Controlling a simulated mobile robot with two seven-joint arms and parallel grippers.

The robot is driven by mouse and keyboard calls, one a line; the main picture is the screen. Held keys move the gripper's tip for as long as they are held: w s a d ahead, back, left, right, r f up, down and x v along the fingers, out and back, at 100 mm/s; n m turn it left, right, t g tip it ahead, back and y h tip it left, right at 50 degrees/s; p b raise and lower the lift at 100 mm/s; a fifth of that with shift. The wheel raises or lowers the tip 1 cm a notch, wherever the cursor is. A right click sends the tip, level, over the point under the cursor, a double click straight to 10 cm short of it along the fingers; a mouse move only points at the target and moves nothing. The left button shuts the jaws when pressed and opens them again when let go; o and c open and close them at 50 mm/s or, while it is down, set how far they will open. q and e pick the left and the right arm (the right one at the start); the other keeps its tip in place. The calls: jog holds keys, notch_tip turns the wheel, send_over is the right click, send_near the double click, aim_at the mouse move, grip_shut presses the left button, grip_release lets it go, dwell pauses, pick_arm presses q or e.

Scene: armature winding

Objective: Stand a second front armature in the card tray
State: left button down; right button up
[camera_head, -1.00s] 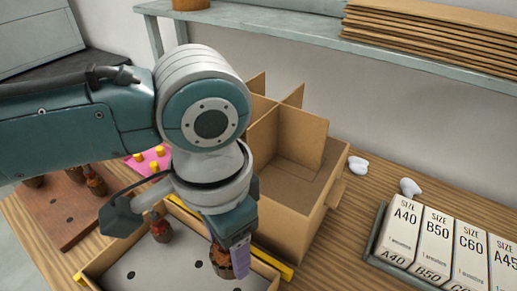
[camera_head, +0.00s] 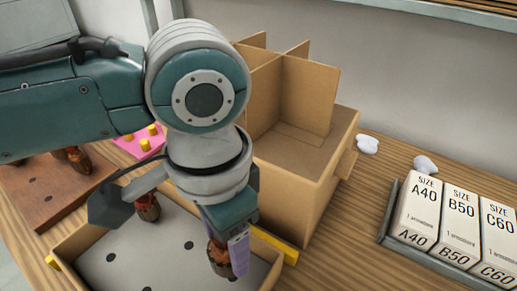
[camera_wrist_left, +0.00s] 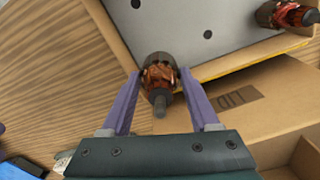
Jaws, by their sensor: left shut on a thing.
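The card tray (camera_head: 118,268) has card walls and a grey floor with dark holes, at the bottom left of the head view; its floor also shows in the wrist view (camera_wrist_left: 185,25). One armature (camera_head: 148,208) stands in it toward the back; it also shows in the wrist view (camera_wrist_left: 290,15). My left gripper (camera_head: 228,256) is over the tray's right end, shut on a second copper-and-dark armature (camera_head: 217,258). In the wrist view this armature (camera_wrist_left: 160,75) is between the purple fingers, shaft toward the camera. Whether its base touches the floor is hidden. My right gripper is out of view.
A tall divided carton (camera_head: 300,185) stands right behind the tray. A brown board (camera_head: 50,195) with armatures and a pink plate with yellow pegs (camera_head: 140,140) are at the left. Labelled size boxes (camera_head: 440,220) stand in a rack at the right. White lumps (camera_head: 367,145) lie between.

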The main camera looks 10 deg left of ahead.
pick_arm(q)
notch_tip(320, 180, down, 2)
jog(key=shift+f+b, duration=0.1)
jog(key=shift+b, duration=1)
jog(key=shift+r, duration=0.2)
jog(key=shift+f, duration=0.1)
jog(key=shift+f, duration=0.1)
jog(key=shift+f+b, duration=0.3)
jog(key=shift+f, duration=0.6)
jog(key=shift+c, duration=0.8)
grip_release()
